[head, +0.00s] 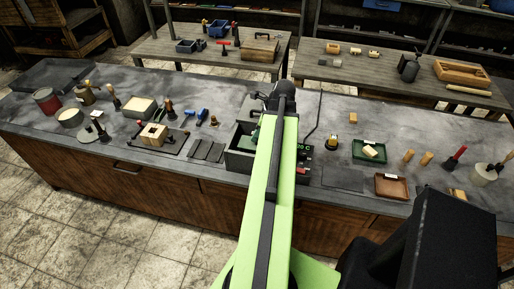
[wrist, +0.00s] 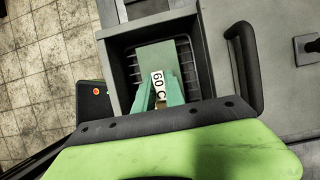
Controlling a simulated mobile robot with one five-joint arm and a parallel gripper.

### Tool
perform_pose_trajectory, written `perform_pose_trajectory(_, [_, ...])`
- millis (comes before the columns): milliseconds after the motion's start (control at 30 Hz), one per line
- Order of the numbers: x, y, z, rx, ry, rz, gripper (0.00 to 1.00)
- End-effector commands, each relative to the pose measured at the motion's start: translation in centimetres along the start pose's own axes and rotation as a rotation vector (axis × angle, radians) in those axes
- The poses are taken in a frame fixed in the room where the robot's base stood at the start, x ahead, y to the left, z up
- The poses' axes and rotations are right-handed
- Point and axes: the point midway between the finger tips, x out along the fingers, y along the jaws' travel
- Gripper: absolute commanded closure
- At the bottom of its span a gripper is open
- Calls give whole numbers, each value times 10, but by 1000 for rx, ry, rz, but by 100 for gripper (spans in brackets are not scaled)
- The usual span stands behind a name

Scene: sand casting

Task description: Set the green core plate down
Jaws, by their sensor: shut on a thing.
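The green core plate (wrist: 155,58) shows in the wrist view as a flat green rectangle with a white tag reading "60 C" at its near end. My gripper (wrist: 161,95) is shut on that near end. The plate is over or inside an open dark box (wrist: 118,72) with ribbed inner walls; I cannot tell whether it touches the floor or ribs. My gripper is hidden there.
A dark bar handle (wrist: 247,72) rises right of the box. On the bench, a green tray (head: 357,157) with a pale block and a brown tray (head: 392,194) lie to the right. A wooden core box (head: 153,136) and several tools are on the left.

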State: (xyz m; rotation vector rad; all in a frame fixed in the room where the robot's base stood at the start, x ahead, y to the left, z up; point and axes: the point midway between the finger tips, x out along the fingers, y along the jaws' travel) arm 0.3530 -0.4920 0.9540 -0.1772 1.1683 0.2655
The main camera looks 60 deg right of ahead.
Motion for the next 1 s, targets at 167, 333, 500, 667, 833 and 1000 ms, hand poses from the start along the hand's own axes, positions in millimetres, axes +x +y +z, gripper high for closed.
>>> perform_pose_trajectory(167, [10,0,-4,0,0,0,100])
perform_pose_trajectory(333, [37,0,-14,-1,0,0,100])
perform_pose_trajectory(500, [33,0,-13,-1,0,1,100])
perform_pose_trajectory(667, [36,0,-14,-2,0,1,100])
perform_pose_trajectory(833, [36,0,-14,-2,0,1,73])
perform_pose_trajectory(1000, [36,0,-14,-2,0,1,64])
